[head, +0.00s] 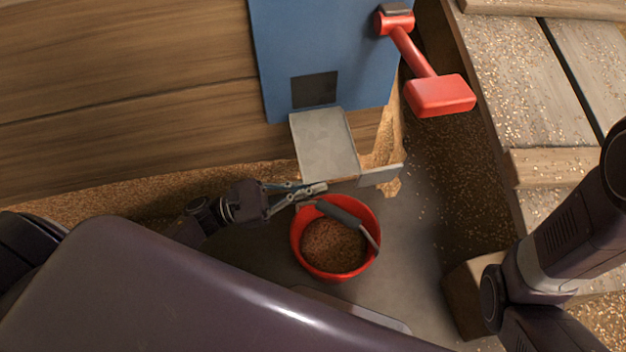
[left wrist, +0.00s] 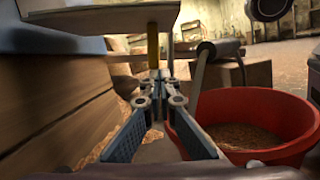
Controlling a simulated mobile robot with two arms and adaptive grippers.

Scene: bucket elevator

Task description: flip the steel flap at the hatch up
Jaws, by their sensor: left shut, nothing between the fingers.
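The steel flap (head: 325,143) is a pale grey plate sticking out, roughly level, below the dark hatch opening (head: 314,90) in the blue panel. A small steel tab (head: 380,175) stands at its outer right corner. My left gripper (head: 325,187) is shut and empty by the flap's outer edge, over the bucket's rim. In the left wrist view the flap (left wrist: 110,16) is above the closed fingertips (left wrist: 157,78), so the gripper is lower than the plate. I cannot tell whether they touch. My right gripper is out of view; only my right arm shows.
A red bucket (head: 296,238) of grain, with a grey-gripped handle, stands below the flap; it also shows at right in the left wrist view (left wrist: 262,103). A red lever (head: 440,95) is on the blue panel (head: 325,40). A wooden wall (head: 120,80) borders the left.

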